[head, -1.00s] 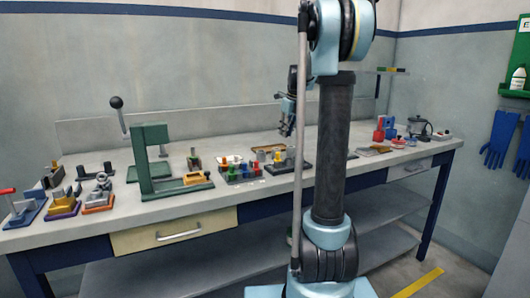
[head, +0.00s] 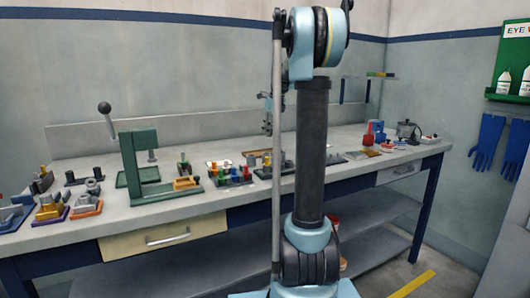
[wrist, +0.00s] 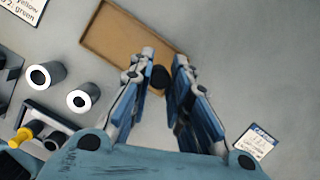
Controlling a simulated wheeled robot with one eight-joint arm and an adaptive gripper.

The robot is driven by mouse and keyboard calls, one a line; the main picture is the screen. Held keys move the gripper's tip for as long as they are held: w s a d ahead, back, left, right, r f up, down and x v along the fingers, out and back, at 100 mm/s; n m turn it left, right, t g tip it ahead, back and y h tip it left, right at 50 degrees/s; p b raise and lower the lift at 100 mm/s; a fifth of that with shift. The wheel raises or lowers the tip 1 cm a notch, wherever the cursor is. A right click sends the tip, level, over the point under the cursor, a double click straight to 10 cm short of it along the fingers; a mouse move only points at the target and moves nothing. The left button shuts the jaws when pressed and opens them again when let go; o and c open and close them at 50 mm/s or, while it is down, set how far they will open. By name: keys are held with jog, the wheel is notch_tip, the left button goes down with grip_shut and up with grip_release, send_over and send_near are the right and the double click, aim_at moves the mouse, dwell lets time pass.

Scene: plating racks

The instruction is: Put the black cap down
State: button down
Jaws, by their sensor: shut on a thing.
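The black cap (wrist: 160,77) is between the two fingertips of my gripper (wrist: 159,72) in the wrist view, and the fingers are shut on it. Below it in that view lies a shallow brown tray (wrist: 95,38) on the grey bench top. The cap overlaps the tray's lower right part in the picture; I cannot tell how high above it the cap is. In the head view my gripper (head: 267,122) hangs above the bench, left of my arm's column, and the cap is too small to make out there.
Two grey cylinders (wrist: 44,76) and a yellow-tipped fixture (wrist: 27,133) stand left of the gripper in the wrist view. A printed card (wrist: 257,142) lies at right. On the bench (head: 200,207), a green press (head: 135,160) stands left and a red-and-blue fixture (head: 375,132) right.

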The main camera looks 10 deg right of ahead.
jog(key=shift+f, duration=3.85)
jog(key=c, duration=1.5)
grip_release()
jog(key=shift+f, duration=0.1)
jog(key=v, duration=1.2)
jog(key=shift+s, duration=0.1)
